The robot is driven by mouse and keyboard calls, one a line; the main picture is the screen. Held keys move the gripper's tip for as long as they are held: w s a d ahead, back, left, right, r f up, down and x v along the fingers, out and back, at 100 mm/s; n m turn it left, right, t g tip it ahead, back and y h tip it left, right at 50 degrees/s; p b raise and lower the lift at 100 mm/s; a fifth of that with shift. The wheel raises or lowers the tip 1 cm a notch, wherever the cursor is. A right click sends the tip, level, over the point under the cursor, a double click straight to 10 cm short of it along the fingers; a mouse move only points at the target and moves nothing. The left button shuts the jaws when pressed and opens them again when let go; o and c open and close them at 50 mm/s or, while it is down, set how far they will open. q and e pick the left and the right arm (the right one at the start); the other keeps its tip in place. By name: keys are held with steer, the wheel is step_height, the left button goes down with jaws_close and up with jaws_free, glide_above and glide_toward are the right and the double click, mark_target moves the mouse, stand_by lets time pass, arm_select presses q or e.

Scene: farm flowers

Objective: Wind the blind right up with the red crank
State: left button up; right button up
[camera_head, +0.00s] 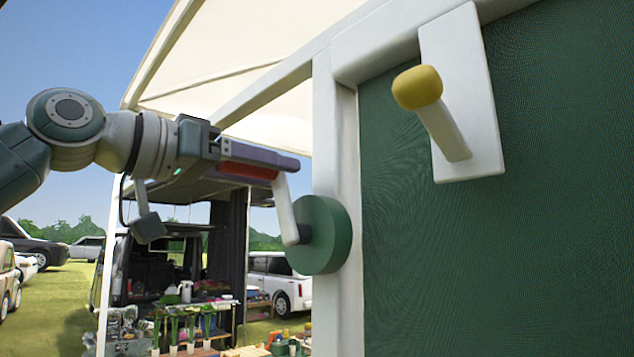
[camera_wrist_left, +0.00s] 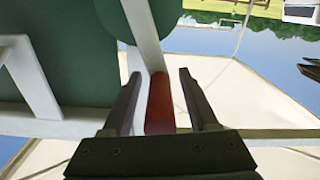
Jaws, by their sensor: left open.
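The crank's red grip (camera_head: 247,170) shows just below the dark fingers of my left gripper (camera_head: 262,160) in the head view. Its white arm (camera_head: 286,210) runs down to a round green hub (camera_head: 325,235) on the white post. In the left wrist view, the red grip (camera_wrist_left: 160,105) lies between the two spread fingers of my left gripper (camera_wrist_left: 165,95), with a gap on its right side. The fingers are open around it. A large dark green textured sheet (camera_head: 480,260), apparently the blind, fills the right side. Its lower edge is out of view. My right gripper is not in view.
A white plate with a yellow-tipped peg (camera_head: 417,88) sticks out at upper right. A white post (camera_head: 340,120) and cream canopy (camera_head: 270,60) stand near the crank. Beyond are a flower stall (camera_head: 190,320), parked cars and grass. Open air lies left of the hub.

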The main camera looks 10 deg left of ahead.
arm_select(q)
steer(key=shift+c, duration=0.3)
jaws_close()
stand_by(1.0)
